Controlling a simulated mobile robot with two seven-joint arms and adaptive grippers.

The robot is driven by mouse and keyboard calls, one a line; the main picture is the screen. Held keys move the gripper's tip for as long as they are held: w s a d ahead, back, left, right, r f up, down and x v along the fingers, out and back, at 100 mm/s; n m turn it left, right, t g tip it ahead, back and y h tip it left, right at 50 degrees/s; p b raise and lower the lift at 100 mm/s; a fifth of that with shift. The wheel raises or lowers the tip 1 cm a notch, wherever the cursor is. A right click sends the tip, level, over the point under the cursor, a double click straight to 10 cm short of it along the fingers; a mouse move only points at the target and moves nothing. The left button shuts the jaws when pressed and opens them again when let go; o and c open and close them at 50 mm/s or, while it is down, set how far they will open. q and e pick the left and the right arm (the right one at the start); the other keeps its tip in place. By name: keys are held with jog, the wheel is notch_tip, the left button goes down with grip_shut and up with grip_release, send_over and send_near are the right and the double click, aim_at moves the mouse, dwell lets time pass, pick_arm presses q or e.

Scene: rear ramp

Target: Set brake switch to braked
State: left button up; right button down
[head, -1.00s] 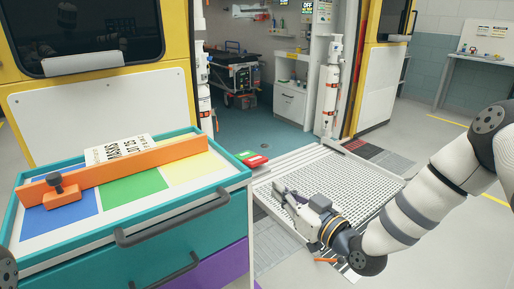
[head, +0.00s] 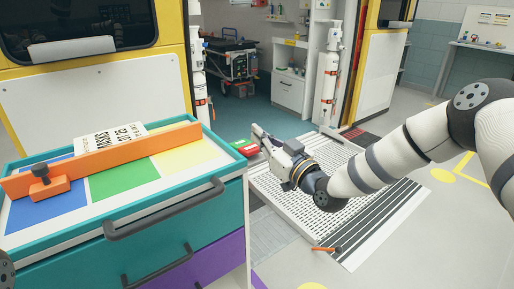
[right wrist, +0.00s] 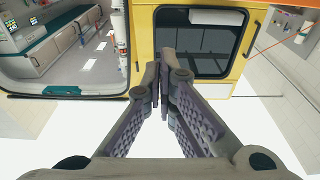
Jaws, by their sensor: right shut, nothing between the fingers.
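A small red and green piece (head: 246,147) sits at the far right corner of the teal cart (head: 190,195); it may be the brake switch, but it is too small to read its setting. My right gripper (head: 257,130) is shut and empty, its tips pointing up and left, close beside that piece in the picture. Whether they touch cannot be told. In the right wrist view the shut fingers (right wrist: 162,78) point toward the yellow vehicle body, and the piece is not seen. My left gripper is not in view.
A stretcher (head: 232,60) stands inside the vehicle.

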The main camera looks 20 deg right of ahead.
aim_at(260, 161)
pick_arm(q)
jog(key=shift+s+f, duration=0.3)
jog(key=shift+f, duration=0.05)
pick_arm(e)
jog(key=f, duration=0.2)
jog(key=w+f, duration=0.1)
jog(key=shift+w+a+f, duration=0.1)
jog(key=shift+a+f, duration=0.1)
jog(key=shift+f, duration=0.15)
